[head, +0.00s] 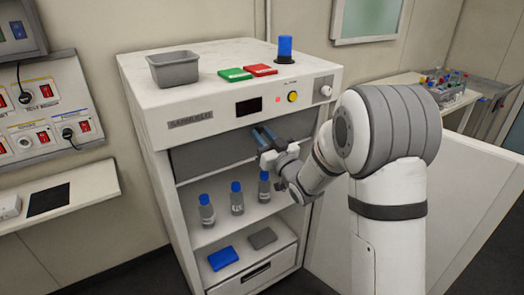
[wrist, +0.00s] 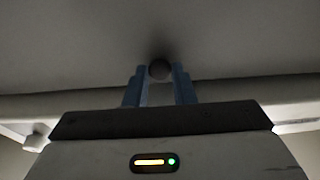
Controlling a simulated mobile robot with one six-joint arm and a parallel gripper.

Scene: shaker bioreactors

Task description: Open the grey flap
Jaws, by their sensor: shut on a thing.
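The grey flap (head: 212,154) is a dark grey panel across the upper part of the white cabinet's opening, just below the control panel. In the wrist view the flap (wrist: 75,45) fills the upper picture as a broad grey surface. A small round dark knob (wrist: 159,69) is on it. My gripper (head: 262,135) is in front of the flap, right of its middle. In the wrist view the blue fingers of my gripper (wrist: 159,80) are shut on the knob, one on each side.
Below the flap, blue-capped bottles (head: 236,200) stand on a shelf. Lower down lie a blue item (head: 222,258) and a grey item (head: 263,238). The white cabinet door (head: 345,235) stands open at right. A grey bin (head: 174,70) and a blue-capped bottle (head: 285,48) are on top.

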